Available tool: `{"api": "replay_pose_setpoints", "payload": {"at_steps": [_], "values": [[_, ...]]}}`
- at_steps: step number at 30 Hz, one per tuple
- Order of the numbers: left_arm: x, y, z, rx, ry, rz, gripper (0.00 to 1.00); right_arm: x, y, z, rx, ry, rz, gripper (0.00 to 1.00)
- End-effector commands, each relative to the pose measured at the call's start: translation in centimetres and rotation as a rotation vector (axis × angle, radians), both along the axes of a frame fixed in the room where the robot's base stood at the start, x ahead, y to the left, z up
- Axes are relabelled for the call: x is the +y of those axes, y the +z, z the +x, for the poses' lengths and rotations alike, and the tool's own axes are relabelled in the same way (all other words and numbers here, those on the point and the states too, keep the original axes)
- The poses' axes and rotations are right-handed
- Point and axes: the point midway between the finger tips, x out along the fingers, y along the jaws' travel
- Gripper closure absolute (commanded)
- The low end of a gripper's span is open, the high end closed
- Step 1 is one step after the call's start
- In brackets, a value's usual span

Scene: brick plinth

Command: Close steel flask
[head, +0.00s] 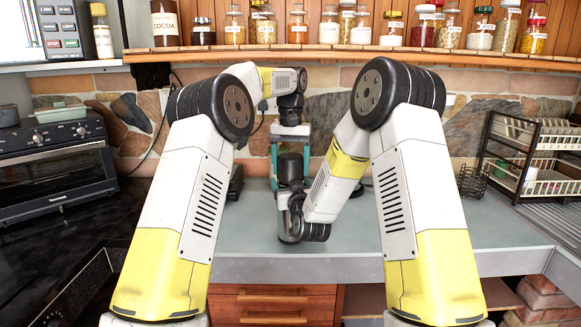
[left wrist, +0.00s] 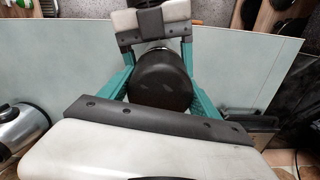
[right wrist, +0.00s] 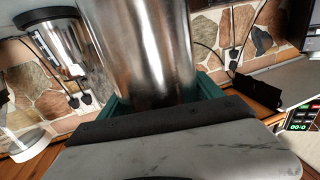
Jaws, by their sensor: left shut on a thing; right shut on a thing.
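The steel flask stands upright on the grey worktop, partly hidden by my right arm in the head view. Its shiny body (right wrist: 145,45) fills the middle of the right wrist view. Its dark lid (head: 291,168) is at the top of the flask and shows from above in the left wrist view (left wrist: 160,80). My left gripper (head: 290,160) comes down from above, its teal fingers shut on the lid's two sides. My right gripper (right wrist: 155,105) is shut around the flask body below the lid. I cannot tell whether the lid is fully seated.
The grey worktop (head: 450,225) has free room to the right. A dish rack (head: 540,160) stands at the far right, a toaster oven (head: 55,165) at the left. A shelf (head: 340,50) of spice jars runs above. A steel vessel (left wrist: 22,125) stands near the flask.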

Motion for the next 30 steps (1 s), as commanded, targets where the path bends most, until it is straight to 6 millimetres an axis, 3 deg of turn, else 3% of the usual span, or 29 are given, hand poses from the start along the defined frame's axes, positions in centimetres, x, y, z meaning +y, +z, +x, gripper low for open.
{"api": "replay_pose_setpoints", "payload": {"at_steps": [30], "values": [[0.01,-0.08,-0.15,-0.004,-2.418,-0.001,0.68,-0.02,0.01,-0.01,-0.001,0.0,0.0,1.0]]}}
